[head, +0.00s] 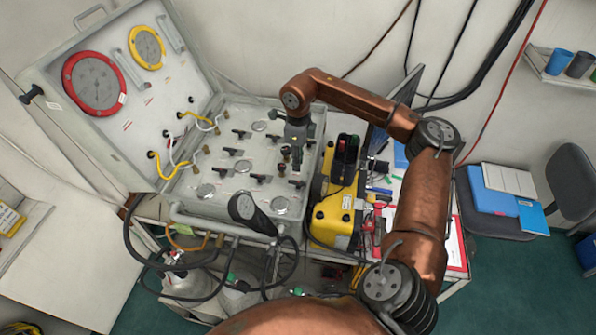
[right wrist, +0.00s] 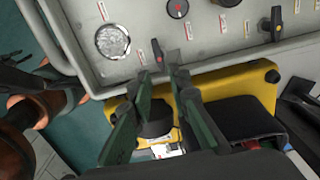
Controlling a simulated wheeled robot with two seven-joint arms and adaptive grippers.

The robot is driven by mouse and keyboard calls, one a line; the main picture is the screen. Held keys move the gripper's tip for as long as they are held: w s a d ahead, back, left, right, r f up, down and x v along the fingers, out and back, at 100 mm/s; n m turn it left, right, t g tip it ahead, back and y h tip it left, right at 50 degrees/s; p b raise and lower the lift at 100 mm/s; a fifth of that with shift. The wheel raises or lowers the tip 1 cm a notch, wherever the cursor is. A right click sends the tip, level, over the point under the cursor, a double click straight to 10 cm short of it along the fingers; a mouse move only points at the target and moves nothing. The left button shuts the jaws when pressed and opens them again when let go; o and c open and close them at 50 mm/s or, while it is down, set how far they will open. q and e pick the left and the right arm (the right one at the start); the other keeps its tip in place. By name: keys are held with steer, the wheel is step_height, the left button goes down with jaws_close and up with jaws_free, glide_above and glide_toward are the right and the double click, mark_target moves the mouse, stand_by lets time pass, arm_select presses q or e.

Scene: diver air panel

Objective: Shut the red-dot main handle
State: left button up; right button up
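My right gripper (head: 297,165) points down over the right part of the grey valve panel (head: 225,165). In the right wrist view its two dark green fingers (right wrist: 160,75) are apart with nothing between them. Just beyond the fingertips is a small dark handle with a red mark (right wrist: 157,52), close to the panel's edge; it also shows in the head view (head: 297,184). Whether the fingers touch it I cannot tell. A round dark knob with a red cap (right wrist: 177,9) lies farther in.
A round gauge (right wrist: 112,40) sits beside the handle, and a handle with an orange mark (right wrist: 273,22) is on the other side. A yellow case (head: 335,215) stands right of the panel. The open lid (head: 115,130) rises at the left.

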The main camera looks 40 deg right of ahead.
steer(key=shift+r, duration=1.6)
steer(key=shift+o, duration=0.6)
stand_by(0.5)
